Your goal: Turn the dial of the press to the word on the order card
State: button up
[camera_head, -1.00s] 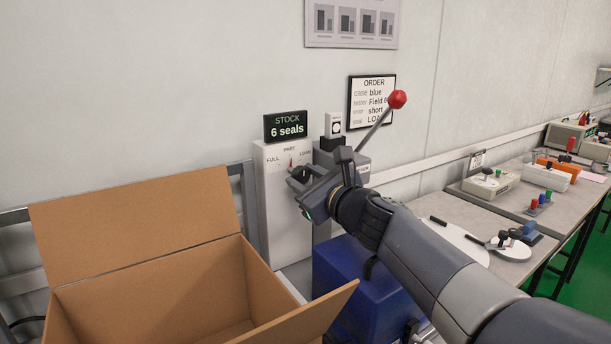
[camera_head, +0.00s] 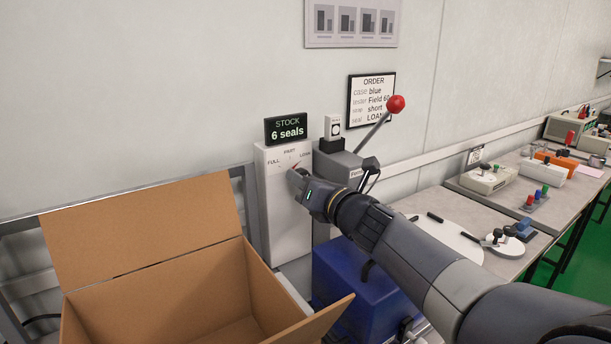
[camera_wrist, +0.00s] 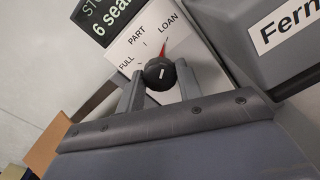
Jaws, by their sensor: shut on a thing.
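The press's dial is a black knob (camera_wrist: 159,74) on a pale panel (camera_head: 288,215) marked FULL, PART and LOAN. My gripper (camera_wrist: 159,84) is shut on the knob, one finger on each side of it. In the wrist view the red pointer (camera_wrist: 164,48) points at LOAN. In the head view my gripper (camera_head: 300,180) hides most of the knob. The order card (camera_head: 371,101) on the wall reads blue, Field 60, short, and LOAN on its seal line.
A STOCK sign (camera_head: 286,128) reading 6 seals stands on the panel. A grey press body with a red-ball lever (camera_head: 396,104) is just right of it. An open cardboard box (camera_head: 150,290) and a blue case (camera_head: 350,285) stand in front. Benches with testers (camera_head: 490,179) extend right.

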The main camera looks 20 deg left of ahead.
jog(key=shift+f+m, duration=0.1)
jog(key=shift+m, duration=0.4)
jog(key=o, duration=1)
jog(key=shift+c, duration=0.2)
jog(key=v, duration=0.7)
jog(key=shift+s+d+p, duration=0.2)
jog(key=shift+p, duration=0.25)
